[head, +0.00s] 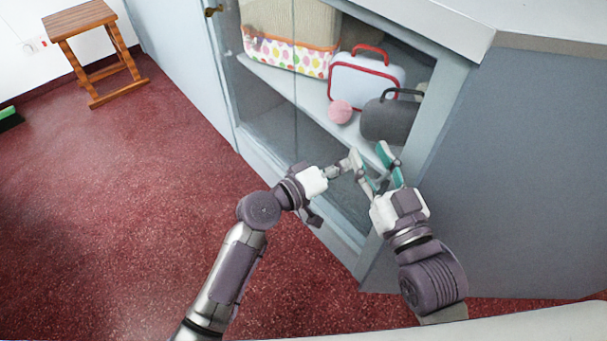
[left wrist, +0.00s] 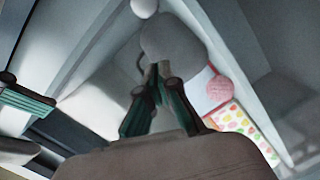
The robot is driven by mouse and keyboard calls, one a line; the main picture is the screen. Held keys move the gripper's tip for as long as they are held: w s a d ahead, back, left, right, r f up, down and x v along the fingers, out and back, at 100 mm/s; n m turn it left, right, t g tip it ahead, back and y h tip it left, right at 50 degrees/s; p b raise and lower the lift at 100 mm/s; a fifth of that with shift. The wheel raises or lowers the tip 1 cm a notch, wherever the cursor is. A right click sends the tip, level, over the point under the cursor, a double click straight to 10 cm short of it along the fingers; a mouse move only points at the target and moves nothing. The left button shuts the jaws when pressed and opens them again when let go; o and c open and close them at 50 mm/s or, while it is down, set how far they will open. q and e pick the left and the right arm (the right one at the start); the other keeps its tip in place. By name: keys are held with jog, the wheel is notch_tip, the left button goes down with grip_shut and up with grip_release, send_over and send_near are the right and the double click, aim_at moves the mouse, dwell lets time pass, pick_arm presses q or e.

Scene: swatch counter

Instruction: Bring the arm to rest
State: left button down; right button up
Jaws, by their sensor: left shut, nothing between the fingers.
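My left gripper (head: 350,164) comes in from the left at the front of the cabinet. In the left wrist view its green-padded fingers (left wrist: 157,72) meet at the tips, with nothing between them. My right gripper (head: 373,158) is just to its right, with its teal-padded fingers spread apart and no object seen between them. In the head view the two grippers are close and partly overlap, so I cannot tell whether they touch.
The cabinet shelf (head: 310,104) holds a dotted box (head: 287,54), a white case with red trim (head: 365,76), a pink ball (head: 340,111) and a dark grey bag (head: 391,119). A wooden stool (head: 80,20) stands at upper left. The red floor at left is open.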

pick_arm(q)
jog(key=f+v, duration=0.1)
jog(key=v, duration=0.8)
jog(key=shift+r+p, duration=0.45)
pick_arm(e)
jog(key=f+g, duration=0.1)
jog(key=d+f+g, duration=0.1)
jog(key=f, duration=0.1)
jog(key=s+f+g+h, duration=0.1)
jog(key=f, duration=0.1)
jog(key=shift+d+f, duration=0.2)
